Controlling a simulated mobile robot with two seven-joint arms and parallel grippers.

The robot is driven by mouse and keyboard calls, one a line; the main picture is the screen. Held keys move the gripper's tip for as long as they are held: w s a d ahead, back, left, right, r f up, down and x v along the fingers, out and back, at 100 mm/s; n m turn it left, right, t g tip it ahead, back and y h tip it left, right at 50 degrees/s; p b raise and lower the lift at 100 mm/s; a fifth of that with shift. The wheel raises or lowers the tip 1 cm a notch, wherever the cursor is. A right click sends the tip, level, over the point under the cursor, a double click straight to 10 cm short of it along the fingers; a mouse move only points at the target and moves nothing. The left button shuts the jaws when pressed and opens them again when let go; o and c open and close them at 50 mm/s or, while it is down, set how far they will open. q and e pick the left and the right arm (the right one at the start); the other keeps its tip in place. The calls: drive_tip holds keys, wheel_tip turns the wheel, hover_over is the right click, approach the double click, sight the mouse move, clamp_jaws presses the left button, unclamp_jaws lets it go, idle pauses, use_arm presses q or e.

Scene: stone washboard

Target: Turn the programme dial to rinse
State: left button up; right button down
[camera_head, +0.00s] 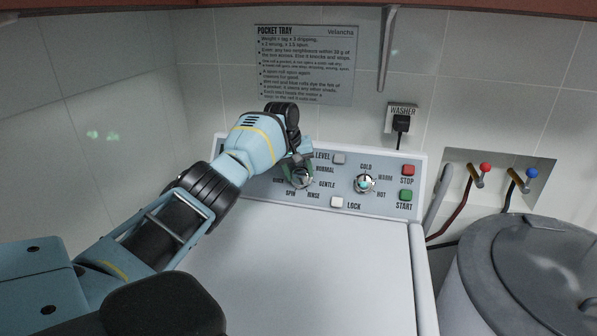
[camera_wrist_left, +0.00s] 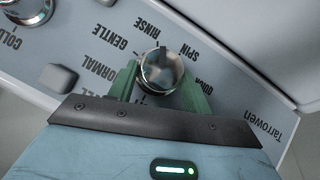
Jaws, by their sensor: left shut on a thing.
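The programme dial (camera_head: 302,181) is a round metal knob on the washer's control panel. It also shows in the left wrist view (camera_wrist_left: 161,72), with the labels NORMAL, GENTLE, RINSE, SPIN and QUICK around it. My left gripper (camera_head: 297,165) is shut on the dial, with its green fingers on either side in the left wrist view (camera_wrist_left: 160,84). A dark mark on the dial lies toward the RINSE (camera_wrist_left: 152,28) and SPIN (camera_wrist_left: 174,48) labels; I cannot tell exactly which it points at. My right gripper is not in view.
A second dial (camera_head: 364,183) for temperature sits to the right. The red STOP (camera_head: 407,169) and green START (camera_head: 405,194) buttons are farther right. A white LOCK button (camera_head: 337,202) is below. The washer's flat top (camera_head: 320,260) is clear. A grey lidded drum (camera_head: 520,270) stands at right.

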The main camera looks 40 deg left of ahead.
sight(294, 182)
use_arm(q)
drive_tip(key=shift+d+f, duration=0.1)
drive_tip(key=shift+f, duration=0.1)
drive_tip(key=o, duration=1)
drive_tip(key=shift+r, duration=0.1)
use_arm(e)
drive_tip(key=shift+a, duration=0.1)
use_arm(q)
drive_tip(key=shift+s+r, duration=0.1)
drive_tip(key=shift+r, duration=0.45)
drive_tip(key=p+v, duration=0.1)
drive_tip(key=v, duration=0.4)
drive_tip(key=shift+r+p, duration=0.2)
drive_tip(key=shift+p, duration=0.1)
drive_tip(key=shift+s+r, duration=0.35)
drive_tip(key=shift+r, duration=0.25)
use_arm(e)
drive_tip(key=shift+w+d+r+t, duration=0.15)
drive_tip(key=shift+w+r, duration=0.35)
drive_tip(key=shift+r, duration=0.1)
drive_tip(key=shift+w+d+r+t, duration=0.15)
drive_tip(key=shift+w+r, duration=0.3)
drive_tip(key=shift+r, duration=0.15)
use_arm(q)
drive_tip(key=shift+f, duration=0.1)
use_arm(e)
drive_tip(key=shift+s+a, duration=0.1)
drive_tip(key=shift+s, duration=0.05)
